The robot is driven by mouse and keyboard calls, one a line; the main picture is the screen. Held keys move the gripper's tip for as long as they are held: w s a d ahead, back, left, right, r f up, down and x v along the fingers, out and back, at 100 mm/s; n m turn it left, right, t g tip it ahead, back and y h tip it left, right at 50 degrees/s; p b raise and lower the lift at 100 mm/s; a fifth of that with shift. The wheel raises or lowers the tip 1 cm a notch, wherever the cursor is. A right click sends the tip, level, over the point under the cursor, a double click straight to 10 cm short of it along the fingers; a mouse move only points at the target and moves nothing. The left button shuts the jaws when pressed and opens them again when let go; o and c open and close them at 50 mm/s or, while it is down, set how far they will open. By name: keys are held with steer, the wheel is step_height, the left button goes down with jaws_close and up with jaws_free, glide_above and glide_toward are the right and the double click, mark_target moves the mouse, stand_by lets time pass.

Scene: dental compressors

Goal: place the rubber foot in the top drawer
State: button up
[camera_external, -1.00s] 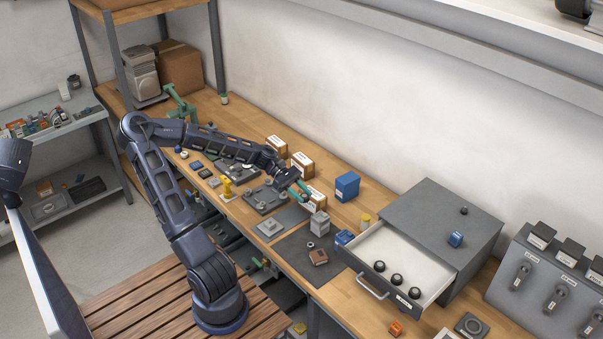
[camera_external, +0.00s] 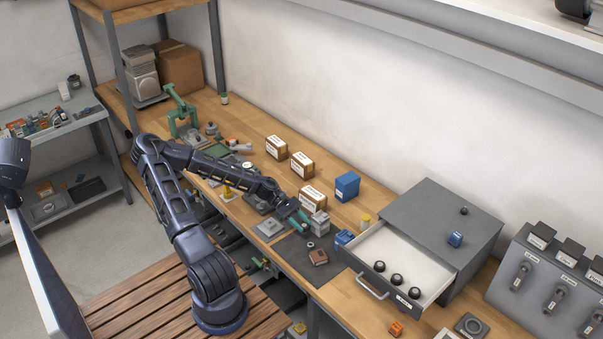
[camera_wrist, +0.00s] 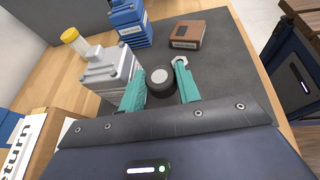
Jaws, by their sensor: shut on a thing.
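The rubber foot (camera_wrist: 159,82) is a black round piece with a pale grey centre. In the wrist view it sits between the two teal fingers of my gripper (camera_wrist: 160,85), which is shut on it. The top drawer (camera_external: 436,282) of the grey cabinet (camera_external: 440,225) is pulled open. Several black round feet (camera_external: 397,279) stand in a row inside it, near its front.
A grey finned block (camera_wrist: 108,75) stands close to my left finger. A blue finned block (camera_wrist: 130,22) and a brown block (camera_wrist: 187,34) lie on the dark mat (camera_wrist: 225,60). A blue box (camera_external: 347,186) stands behind.

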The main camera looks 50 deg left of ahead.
mark_target(301, 235)
steer(key=shift+f, duration=2.1)
steer(key=shift+f, duration=0.1)
steer(key=o, duration=0.7)
